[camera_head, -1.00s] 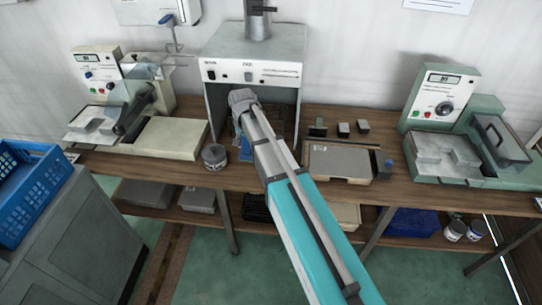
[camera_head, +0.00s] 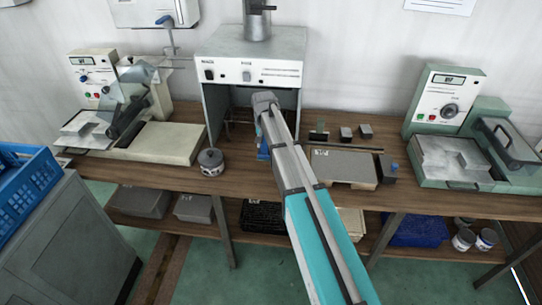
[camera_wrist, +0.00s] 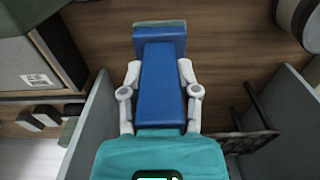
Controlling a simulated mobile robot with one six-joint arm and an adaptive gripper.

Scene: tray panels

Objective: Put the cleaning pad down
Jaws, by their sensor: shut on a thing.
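The cleaning pad (camera_wrist: 160,88) is a blue block with a wider end edged in grey-green, seen in the wrist view. My gripper (camera_wrist: 159,73) is shut on it, with one pale finger against each long side. The pad's wide end points toward the wooden bench top; I cannot tell whether it touches. In the head view a bit of its blue (camera_head: 262,146) shows beside my arm, at the front of the open grey hood (camera_head: 252,50). My arm hides most of the gripper there.
A round tin (camera_head: 211,163) stands left of my gripper. A flat grey plate (camera_head: 343,166) and small blocks (camera_head: 365,132) lie to the right. The hood's side panels flank my gripper in the wrist view, with a dark rack (camera_wrist: 252,130) at right.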

